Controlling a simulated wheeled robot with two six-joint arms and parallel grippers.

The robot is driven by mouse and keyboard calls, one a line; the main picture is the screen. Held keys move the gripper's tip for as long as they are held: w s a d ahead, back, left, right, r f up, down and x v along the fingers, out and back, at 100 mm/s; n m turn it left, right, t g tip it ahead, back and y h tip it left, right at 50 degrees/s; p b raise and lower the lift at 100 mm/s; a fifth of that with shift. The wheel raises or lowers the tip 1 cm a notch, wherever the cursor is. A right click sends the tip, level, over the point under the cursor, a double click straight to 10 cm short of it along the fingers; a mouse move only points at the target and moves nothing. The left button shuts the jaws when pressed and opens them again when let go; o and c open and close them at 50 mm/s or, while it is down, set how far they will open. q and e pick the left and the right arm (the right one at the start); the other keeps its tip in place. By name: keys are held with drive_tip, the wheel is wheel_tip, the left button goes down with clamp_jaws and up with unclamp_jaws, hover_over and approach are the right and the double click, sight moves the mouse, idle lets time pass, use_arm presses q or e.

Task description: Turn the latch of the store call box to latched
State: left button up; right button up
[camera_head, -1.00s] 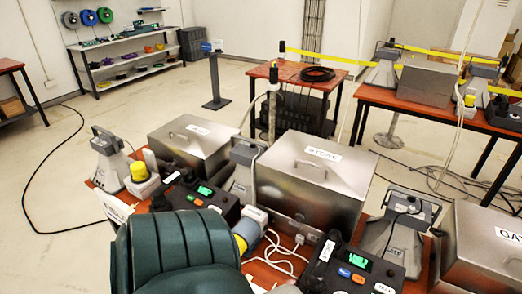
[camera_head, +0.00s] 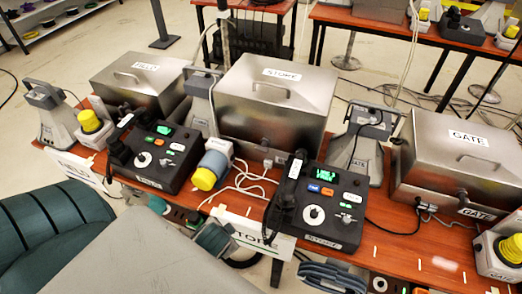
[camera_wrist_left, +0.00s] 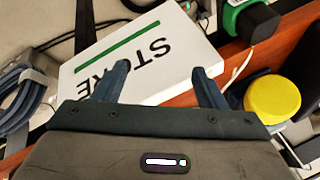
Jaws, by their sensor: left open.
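The steel store box (camera_head: 272,110) stands closed behind the middle of the table in the head view, with a STORE label on its lid. A small fitting (camera_head: 266,143) shows low on its front; I cannot tell whether it is the latch or how it is turned. The black STORE console (camera_head: 320,215) with a lit green screen and handset sits in front of it. My left gripper (camera_wrist_left: 160,84) is open and empty in the left wrist view, its two dark blue fingers over the white STORE sign (camera_wrist_left: 140,58). My right gripper is not in view.
A yellow-capped plug (camera_head: 205,177) and loose white cables lie beside the console. The gate box (camera_head: 465,160) stands to the right and another steel box (camera_head: 140,85) to the left. Grey horn speakers (camera_head: 358,145) stand between the boxes. A coiled blue cable (camera_head: 335,277) is at the front.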

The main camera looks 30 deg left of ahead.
use_arm(q)
wheel_tip(320, 180, up, 8)
drive_tip(key=w+a+m+t+y, duration=0.1)
drive_tip(key=a+t+y, duration=0.1)
drive_tip(key=m+t+h, duration=0.1)
drive_tip(key=m+t, duration=1)
drive_tip(key=m, duration=1.8)
approach(260, 150)
drive_tip(key=p+x, duration=0.1)
drive_tip(key=x, duration=1)
drive_tip(key=shift+d+f+p, duration=0.1)
drive_tip(key=shift+p, duration=0.2)
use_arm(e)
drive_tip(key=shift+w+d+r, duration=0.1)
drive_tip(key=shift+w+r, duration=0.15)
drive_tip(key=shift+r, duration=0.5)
use_arm(q)
drive_tip(key=shift+s, duration=0.1)
drive_tip(key=c, duration=1)
